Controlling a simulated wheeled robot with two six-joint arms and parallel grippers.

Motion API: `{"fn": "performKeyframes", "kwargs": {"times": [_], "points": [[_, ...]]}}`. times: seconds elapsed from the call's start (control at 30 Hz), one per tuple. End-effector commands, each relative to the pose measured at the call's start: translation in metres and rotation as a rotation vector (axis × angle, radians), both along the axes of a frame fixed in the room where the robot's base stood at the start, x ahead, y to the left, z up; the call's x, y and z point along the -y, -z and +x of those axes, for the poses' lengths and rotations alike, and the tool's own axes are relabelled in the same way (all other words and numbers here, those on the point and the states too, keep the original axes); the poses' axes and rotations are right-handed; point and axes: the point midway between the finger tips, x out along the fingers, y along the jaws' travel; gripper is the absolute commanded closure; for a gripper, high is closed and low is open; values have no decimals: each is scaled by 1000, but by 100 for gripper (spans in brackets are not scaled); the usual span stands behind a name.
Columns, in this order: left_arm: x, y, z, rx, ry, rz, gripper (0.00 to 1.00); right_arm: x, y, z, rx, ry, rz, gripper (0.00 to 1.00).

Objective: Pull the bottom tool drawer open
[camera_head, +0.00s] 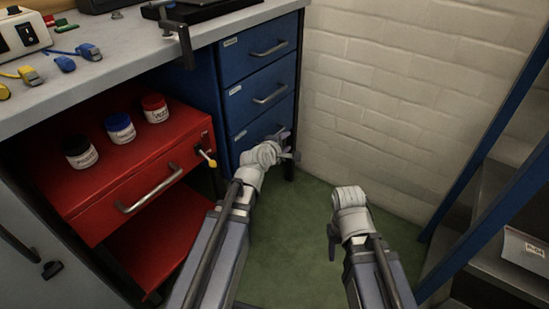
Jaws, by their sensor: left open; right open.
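The blue drawer unit has three drawers stacked under the bench. The bottom drawer (253,126) looks flush with the drawers above it. Its handle is mostly hidden by my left gripper (287,146). My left gripper is open right in front of the lower right part of that drawer; I cannot tell whether it touches the handle. My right gripper (332,240) is open and empty above the green floor, to the right of and nearer than the left one.
A red cabinet (110,208) with three jars on top stands left of the drawers. The grey bench top (120,45) overhangs. Some green floor (285,260) is clear.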

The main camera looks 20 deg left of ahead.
Motion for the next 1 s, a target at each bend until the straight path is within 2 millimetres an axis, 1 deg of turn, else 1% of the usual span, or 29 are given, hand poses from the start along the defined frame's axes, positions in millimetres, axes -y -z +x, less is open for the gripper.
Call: {"fn": "performKeyframes", "kwargs": {"times": [0.03, 0.1, 0.2, 0.3, 0.47, 0.73, 0.87, 1.0], "points": [[-12, 27, 5, 26, -46, -49, 55, 0, 34, 0, 0, 0, 0, 50], [-25, 35, 11, 63, -102, -118, 55, 0, 52, 0, 1, 0, 0, 50], [-42, 44, 16, 108, -167, -199, 55, 0, 71, 0, 1, 0, -1, 50], [-54, 49, 19, 141, -212, -258, 55, 0, 84, 0, 1, 0, -1, 50], [-64, 50, 21, 168, -247, -304, 55, 0, 91, 0, 2, 0, 0, 50], [-65, 50, 24, 171, -251, -312, 55, 0, 91, 0, 2, 0, 0, 50], [-65, 52, 34, 171, -251, -311, 55, 0, 94, 0, 2, 0, 0, 50], [-64, 57, 53, 170, -249, -310, 55, 0, 98, 0, 2, 0, 0, 50]]}}
